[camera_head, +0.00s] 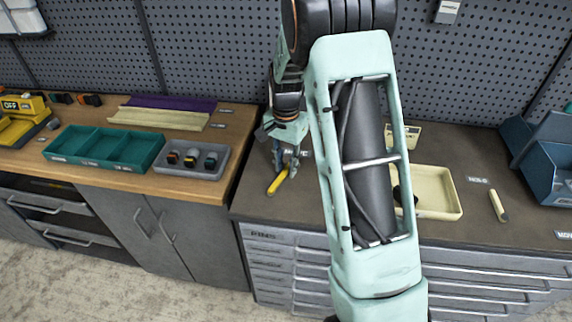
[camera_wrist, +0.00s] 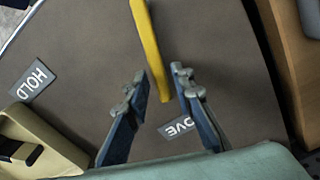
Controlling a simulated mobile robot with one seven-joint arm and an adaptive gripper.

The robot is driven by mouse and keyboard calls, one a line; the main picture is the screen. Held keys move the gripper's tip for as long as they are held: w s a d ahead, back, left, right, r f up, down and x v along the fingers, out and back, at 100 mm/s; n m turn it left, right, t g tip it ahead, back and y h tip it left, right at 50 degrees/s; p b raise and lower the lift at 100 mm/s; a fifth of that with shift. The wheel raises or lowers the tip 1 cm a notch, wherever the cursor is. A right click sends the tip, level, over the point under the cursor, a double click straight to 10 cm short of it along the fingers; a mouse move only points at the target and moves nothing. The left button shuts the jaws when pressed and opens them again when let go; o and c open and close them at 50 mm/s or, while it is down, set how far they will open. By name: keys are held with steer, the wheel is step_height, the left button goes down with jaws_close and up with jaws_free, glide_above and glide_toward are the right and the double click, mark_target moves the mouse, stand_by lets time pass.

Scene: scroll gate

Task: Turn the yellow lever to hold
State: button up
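The yellow lever (camera_head: 278,182) lies over the dark counter near its left edge. In the wrist view the lever (camera_wrist: 147,40) runs down from the top edge, and its end appears between my fingertips. My gripper (camera_head: 286,168) points down over the lever; in the wrist view my gripper (camera_wrist: 160,82) is open, a blue finger on each side of the lever's end. I cannot tell whether either finger touches it. A HOLD label (camera_wrist: 33,80) lies left of the lever. A label reading MOVE (camera_wrist: 180,126), partly hidden by a finger, lies by the lever's end.
On the left wooden bench are a green tray (camera_head: 105,149) and a grey tray (camera_head: 191,160). A pegboard wall (camera_head: 220,50) closes the back.

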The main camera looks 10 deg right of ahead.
jaws_close()
steer(key=shift+s+d+m, duration=0.35)
steer(key=shift+s+m, duration=0.05)
steer(key=shift+m, duration=0.35)
steer(key=shift+s+d+m, duration=0.3)
steer(key=shift+s+m, duration=0.1)
steer(key=shift+m, duration=0.35)
steer(key=s+m, duration=0.1)
steer(key=d+m, duration=0.1)
steer(key=shift+s+m, duration=0.3)
steer(key=shift+s, duration=0.05)
steer(key=shift+s+d+r+m, duration=0.1)
steer(key=shift+s+m, duration=0.55)
steer(key=shift+m, duration=0.25)
steer(key=s+m+p, duration=0.1)
steer(key=s+m, duration=0.1)
steer(key=m, duration=0.1)
steer(key=shift+s+p, duration=0.25)
steer(key=shift+p, duration=0.15)
steer(key=shift+s+a+m+p, duration=0.15)
steer(key=shift+s+m+p, duration=0.4)
steer(key=shift+m, duration=0.4)
steer(key=shift+s+a+m+p, duration=0.1)
steer(key=shift+s+m+p, duration=0.4)
steer(key=shift+m, duration=0.45)
steer(key=shift+s, duration=0.1)
